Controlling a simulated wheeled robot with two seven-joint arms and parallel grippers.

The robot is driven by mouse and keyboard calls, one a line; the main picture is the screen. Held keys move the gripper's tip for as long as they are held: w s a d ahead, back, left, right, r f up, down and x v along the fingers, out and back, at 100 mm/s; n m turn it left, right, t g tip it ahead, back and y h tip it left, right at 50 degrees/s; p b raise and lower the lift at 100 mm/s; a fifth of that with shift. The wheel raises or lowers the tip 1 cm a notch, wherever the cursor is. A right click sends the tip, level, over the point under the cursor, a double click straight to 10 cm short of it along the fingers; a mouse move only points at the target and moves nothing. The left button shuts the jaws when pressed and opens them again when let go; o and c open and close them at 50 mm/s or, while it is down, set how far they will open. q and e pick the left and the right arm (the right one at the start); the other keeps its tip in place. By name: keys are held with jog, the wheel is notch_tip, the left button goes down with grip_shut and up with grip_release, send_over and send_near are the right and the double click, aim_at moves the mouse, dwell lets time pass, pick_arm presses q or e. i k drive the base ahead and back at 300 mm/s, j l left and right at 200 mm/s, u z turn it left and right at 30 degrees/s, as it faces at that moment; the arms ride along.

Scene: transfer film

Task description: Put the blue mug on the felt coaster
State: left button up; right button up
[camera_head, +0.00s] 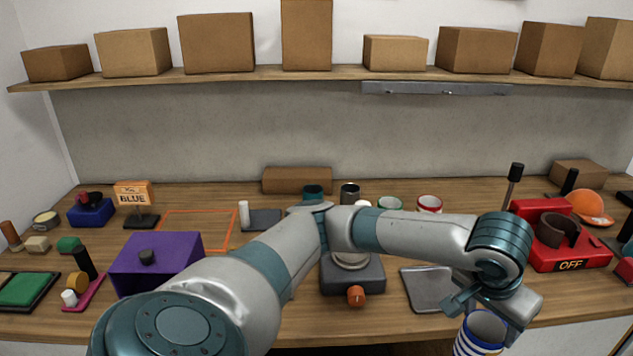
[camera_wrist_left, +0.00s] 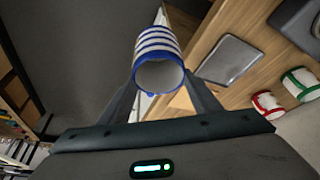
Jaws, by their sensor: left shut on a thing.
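The blue mug, white with blue stripes and a blue rim (camera_head: 484,332), is at the bottom right of the head view, partly cut off by the frame. In the left wrist view the mug (camera_wrist_left: 158,48) sits between the fingers, its open mouth facing the camera. My left gripper (camera_head: 482,312) is shut on it, in front of the table's front edge. A flat grey rounded square (camera_head: 428,298) lies on the table just left of the gripper; it also shows in the wrist view (camera_wrist_left: 230,60). I cannot tell whether it is the felt coaster. My right gripper is out of view.
A grey device with an orange knob (camera_head: 353,274) stands left of the grey square. A red machine (camera_head: 562,258) marked OFF is at right. A green-banded mug (camera_head: 390,203) and a red-banded mug (camera_head: 429,204) stand behind my forearm. A purple box (camera_head: 155,262) is at left.

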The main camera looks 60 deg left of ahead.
aim_at(30, 283)
jog(key=u, duration=3.8)
jog(key=i+l, duration=0.1)
jog(key=l, duration=0.15)
jog(key=i+l, duration=0.15)
jog(key=l, duration=0.15)
jog(key=i+l, duration=0.1)
jog(key=l, duration=0.15)
jog(key=u, duration=0.05)
